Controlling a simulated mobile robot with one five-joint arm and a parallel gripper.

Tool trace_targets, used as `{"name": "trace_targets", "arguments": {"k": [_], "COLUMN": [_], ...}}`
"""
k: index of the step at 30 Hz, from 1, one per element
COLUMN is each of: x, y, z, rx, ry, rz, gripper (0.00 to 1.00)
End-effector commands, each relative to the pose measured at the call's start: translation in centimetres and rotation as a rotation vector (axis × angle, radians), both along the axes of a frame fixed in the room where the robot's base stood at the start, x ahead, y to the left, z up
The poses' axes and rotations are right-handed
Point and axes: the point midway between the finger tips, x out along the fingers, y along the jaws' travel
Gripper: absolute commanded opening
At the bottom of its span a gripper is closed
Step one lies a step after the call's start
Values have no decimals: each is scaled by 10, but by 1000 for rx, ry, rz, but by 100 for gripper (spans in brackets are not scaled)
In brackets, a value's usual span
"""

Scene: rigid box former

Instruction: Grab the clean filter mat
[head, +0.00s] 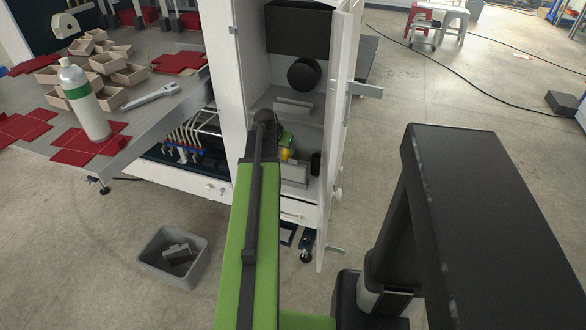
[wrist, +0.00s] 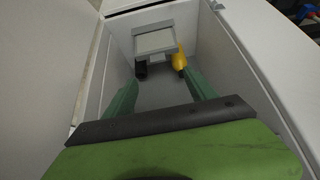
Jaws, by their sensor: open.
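A pale grey framed panel, which looks like the clean filter mat (wrist: 155,41), is inside the open white cabinet (wrist: 250,60). In the head view a light grey panel (head: 293,174) stands low in the cabinet, probably the same one. My gripper (wrist: 160,77) is open, its two green fingers pointing into the cabinet. The panel lies beyond the fingertips, with a visible gap and nothing between the fingers. In the head view my green arm hides most of the gripper. A grey piece, perhaps another mat (head: 177,253), lies in a grey bin (head: 155,268) on the floor.
A yellow object (wrist: 179,60) and a black cylinder (wrist: 141,70) are near the panel. The cabinet door (head: 338,130) is open on the right. A workbench (head: 150,120) at left holds a white-green bottle (head: 85,100), boxes and red sheets. Floor at right is mostly clear.

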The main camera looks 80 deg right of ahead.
Motion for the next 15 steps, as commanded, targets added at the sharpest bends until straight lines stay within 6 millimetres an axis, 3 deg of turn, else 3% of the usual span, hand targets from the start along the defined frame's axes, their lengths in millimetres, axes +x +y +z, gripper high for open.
{"name": "trace_targets", "arguments": {"k": [2, 8, 15], "x": [-12, -15, -19], "y": [-5, -10, -37], "z": [3, -8, -54], "rx": [-9, -10, -9], "ry": [0, 0, 0], "rz": [-19, -23, -24], "gripper": [65, 65, 65]}}
